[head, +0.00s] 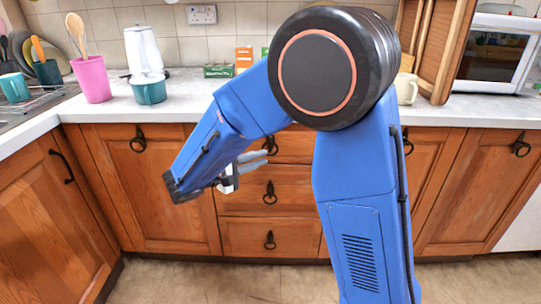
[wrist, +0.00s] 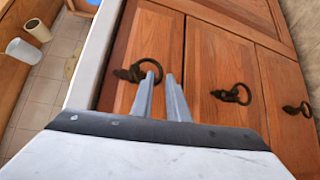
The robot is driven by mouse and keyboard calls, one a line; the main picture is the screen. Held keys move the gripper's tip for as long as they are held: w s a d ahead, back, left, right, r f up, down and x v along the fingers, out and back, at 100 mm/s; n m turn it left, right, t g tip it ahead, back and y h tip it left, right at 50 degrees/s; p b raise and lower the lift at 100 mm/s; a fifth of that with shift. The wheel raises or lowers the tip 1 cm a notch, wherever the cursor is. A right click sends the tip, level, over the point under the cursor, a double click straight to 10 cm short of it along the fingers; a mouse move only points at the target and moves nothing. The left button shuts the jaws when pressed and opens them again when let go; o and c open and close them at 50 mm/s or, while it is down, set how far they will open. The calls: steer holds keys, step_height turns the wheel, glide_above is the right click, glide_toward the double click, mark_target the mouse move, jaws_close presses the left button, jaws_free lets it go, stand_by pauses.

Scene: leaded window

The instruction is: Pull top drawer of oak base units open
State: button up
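The top drawer (head: 293,148) of the oak base units is the uppermost of a stack of drawers in the head view, partly covered by my arm. It looks closed. Its dark ring handle (head: 270,145) also shows in the wrist view (wrist: 128,74). My gripper (head: 266,158) is in front of the drawer stack, just below that handle in the head view. In the wrist view my gripper (wrist: 161,76) has a narrow gap between its fingers, and the ring's edge appears behind and between the tips. I cannot tell whether they touch it. The gripper holds nothing visible.
Below are the middle drawer (head: 285,190) and bottom drawer (head: 290,237), each with a ring handle. Cupboard doors flank the stack. The floor in front is clear.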

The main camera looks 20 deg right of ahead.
steer(key=shift+x, duration=2.65)
jaws_close()
steer(key=shift+s+f, duration=0.1)
steer(key=shift+s, duration=0.05)
